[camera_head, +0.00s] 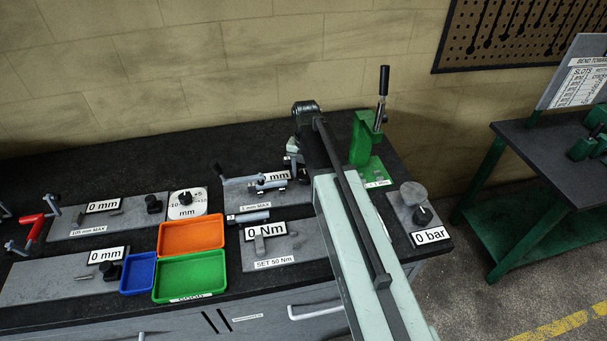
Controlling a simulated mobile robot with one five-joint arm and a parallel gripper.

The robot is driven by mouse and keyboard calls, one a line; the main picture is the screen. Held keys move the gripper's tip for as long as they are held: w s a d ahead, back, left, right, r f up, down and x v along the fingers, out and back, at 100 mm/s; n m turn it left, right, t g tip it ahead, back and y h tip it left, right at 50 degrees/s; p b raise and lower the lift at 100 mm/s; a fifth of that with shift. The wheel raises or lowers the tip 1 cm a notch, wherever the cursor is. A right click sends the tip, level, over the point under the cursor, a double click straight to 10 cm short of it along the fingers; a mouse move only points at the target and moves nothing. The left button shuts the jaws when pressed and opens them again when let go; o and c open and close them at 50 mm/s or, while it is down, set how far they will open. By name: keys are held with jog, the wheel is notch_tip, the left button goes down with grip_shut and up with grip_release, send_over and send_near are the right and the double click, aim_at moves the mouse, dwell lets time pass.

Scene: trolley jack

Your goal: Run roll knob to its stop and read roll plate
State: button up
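No label reading "roll" is legible. A grey unit with bar-like metal parts (268,183) lies at the back middle of the bench; it may be the roll unit, but I cannot tell.
Left are two grey units with "0 mm" plates (103,206) (105,255) and a dial (187,204). Orange (192,252), blue (138,290) and green (190,297) trays sit in front. A "0 Nm" unit (265,229), green lever press (362,140) and "0 bar" unit (430,236) flank my arm.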

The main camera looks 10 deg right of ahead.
jog(key=c, duration=0.5)
jog(key=shift+a, duration=0.15)
jog(key=shift+c, duration=0.3)
